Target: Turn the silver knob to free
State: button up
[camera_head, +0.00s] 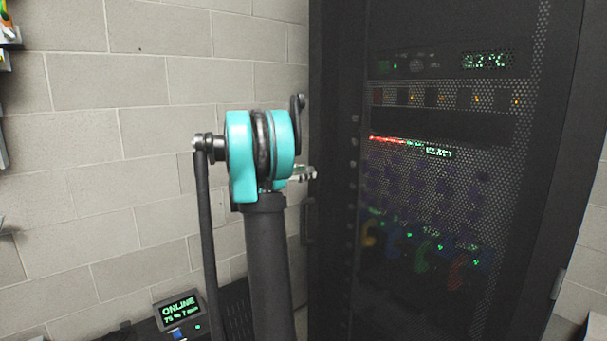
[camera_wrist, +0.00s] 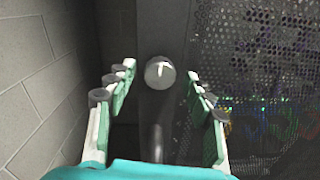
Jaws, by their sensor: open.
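A round silver knob (camera_wrist: 159,72) with a pale pointer mark on its face shows in the wrist view, near the top middle. My gripper (camera_wrist: 162,82) is open, with one finger on each side of the knob and a visible gap on both sides in the picture. How far the fingertips reach in depth along the knob is hard to tell. In the head view, my gripper (camera_head: 303,173) shows only in part beside the rack's left edge, behind my teal arm joint. The knob cannot be made out in that view.
A tall dark rack (camera_head: 340,200) with a perforated door stands at right, with lit equipment behind the mesh. A grey bar (camera_wrist: 157,142) lies below the knob. A block wall (camera_head: 130,150) is at left. A small screen (camera_head: 180,310) reading ONLINE is low down.

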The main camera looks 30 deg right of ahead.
jog(key=c, duration=1.1)
jog(key=shift+c, duration=0.2)
jog(key=shift+m, duration=0.3)
jog(key=m, duration=0.8)
jog(key=shift+m, duration=0.3)
jog(key=m, duration=0.4)
jog(key=shift+s+m, duration=0.1)
jog(key=shift+m, duration=2.3)
